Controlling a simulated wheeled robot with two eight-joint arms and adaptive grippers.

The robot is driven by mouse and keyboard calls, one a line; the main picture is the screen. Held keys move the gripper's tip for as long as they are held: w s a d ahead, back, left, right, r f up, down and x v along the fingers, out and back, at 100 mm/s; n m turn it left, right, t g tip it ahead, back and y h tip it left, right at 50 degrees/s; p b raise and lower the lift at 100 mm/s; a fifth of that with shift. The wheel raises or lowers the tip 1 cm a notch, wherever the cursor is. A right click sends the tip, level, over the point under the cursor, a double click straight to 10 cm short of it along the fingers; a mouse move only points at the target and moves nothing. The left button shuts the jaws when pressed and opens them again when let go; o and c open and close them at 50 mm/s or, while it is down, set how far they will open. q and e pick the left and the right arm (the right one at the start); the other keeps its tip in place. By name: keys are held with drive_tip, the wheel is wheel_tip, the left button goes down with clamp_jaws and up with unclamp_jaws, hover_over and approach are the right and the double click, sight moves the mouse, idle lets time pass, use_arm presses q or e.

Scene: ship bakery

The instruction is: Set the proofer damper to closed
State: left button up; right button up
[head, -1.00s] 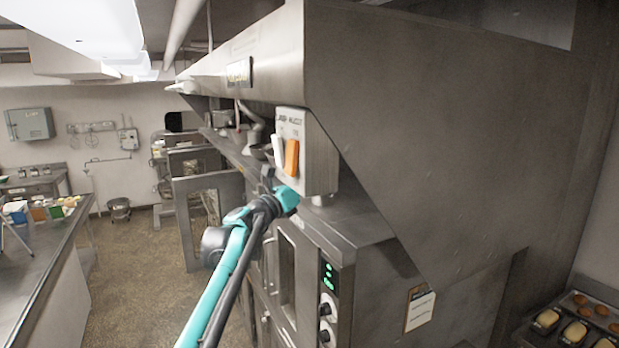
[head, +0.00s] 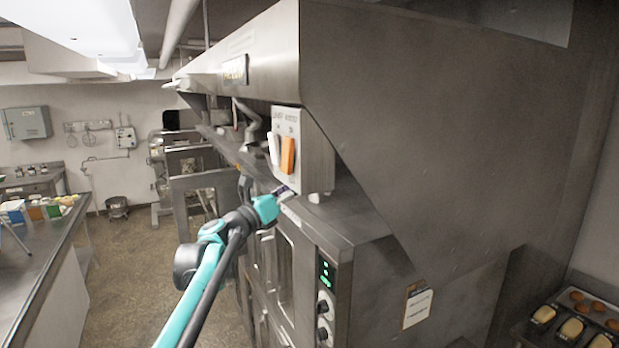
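No part is readable as the proofer damper, and I cannot tell which fitting it is. A bent grey pipe (head: 252,122) shows in the dark gap under the hood. My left gripper (head: 284,192), on the teal arm, is just below the rockers, in front of the oven top. Its fingers are small and partly hidden, so I cannot tell open from shut or whether it touches anything. My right gripper is not in view.
The steel hood (head: 430,130) fills the right side. Below it stands an oven (head: 350,270) with a green display and knobs. A steel counter (head: 40,260) is at left, with free floor (head: 130,270) between. Bread pans (head: 570,328) sit at lower right.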

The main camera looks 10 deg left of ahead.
use_arm(q)
drive_tip(key=shift+v, duration=2.95)
drive_tip(key=shift+d, duration=0.1)
drive_tip(key=s+d+f+m+g+y+b, duration=0.1)
drive_tip(key=s+d+f+m+g+b, duration=0.15)
drive_tip(key=s+f+m+b, duration=0.65)
drive_tip(key=s+d+f+m+g+y+b, duration=0.1)
drive_tip(key=s+d+f+m+g+b, duration=0.15)
drive_tip(key=f, duration=1.25)
drive_tip(key=s+d+f+m+g+y+b, duration=0.25)
drive_tip(key=s+f+m+b, duration=0.35)
drive_tip(key=f, duration=0.5)
drive_tip(key=s+a+f+m+y+b, duration=0.2)
drive_tip(key=s+f+m+b, duration=0.3)
drive_tip(key=f, duration=0.7)
drive_tip(key=s+a+f+m+g+y+b, duration=0.1)
drive_tip(key=s+a+f+m+y+b, duration=0.2)
drive_tip(key=s+f+b, duration=0.4)
drive_tip(key=s+a+f+m+g+y+b, duration=0.1)
drive_tip(key=s+a+f+m+b, duration=0.4)
drive_tip(key=f, duration=1.4)
drive_tip(key=shift+s+m+y+b, duration=0.7)
drive_tip(key=shift+s+m+y, duration=0.15)
drive_tip(key=shift+s+m, duration=0.35)
drive_tip(key=shift+a+f, duration=0.1)
